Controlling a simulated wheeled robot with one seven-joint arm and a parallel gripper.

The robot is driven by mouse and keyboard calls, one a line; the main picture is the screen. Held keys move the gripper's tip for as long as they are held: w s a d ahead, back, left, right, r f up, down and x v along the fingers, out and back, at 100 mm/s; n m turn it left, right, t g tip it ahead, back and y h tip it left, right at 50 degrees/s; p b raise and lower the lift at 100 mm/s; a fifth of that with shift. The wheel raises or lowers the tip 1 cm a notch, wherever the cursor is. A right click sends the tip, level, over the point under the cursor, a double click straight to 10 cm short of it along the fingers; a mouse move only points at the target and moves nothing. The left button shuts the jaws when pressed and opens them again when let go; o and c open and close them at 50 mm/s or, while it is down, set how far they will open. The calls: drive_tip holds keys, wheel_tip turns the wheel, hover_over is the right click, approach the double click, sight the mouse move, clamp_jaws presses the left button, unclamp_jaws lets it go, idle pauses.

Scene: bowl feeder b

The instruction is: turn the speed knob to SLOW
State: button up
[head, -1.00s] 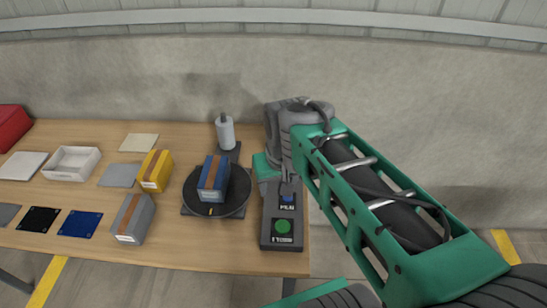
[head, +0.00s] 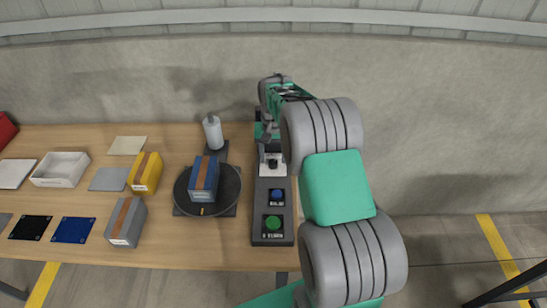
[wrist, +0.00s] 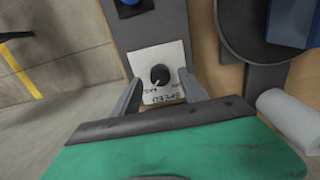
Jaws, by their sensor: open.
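The speed knob (wrist: 160,76) is a round black dial on a white plate (wrist: 176,54) on the dark control box. In the wrist view a small pale mark on the knob faces the lower-left label, which seems to read FAST; SPEED is printed below. The SLOW label cannot be made out. In the head view the knob (head: 272,164) is small, just in front of my gripper (head: 267,132). In the wrist view my gripper (wrist: 160,80) is open, one finger on each side of the plate, with the knob between them. Contact cannot be told.
The control box (head: 260,205) also carries a blue button (head: 277,196) and a green button (head: 273,222). Left of it stands a black turntable (head: 229,195) bearing a blue box (head: 204,178). A grey-white bottle (head: 213,132) stands behind. Boxes and trays lie further left.

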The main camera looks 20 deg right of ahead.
drive_tip(key=shift+f, duration=0.8)
drive_tip(key=shift+c, duration=0.2)
clamp_jaws()
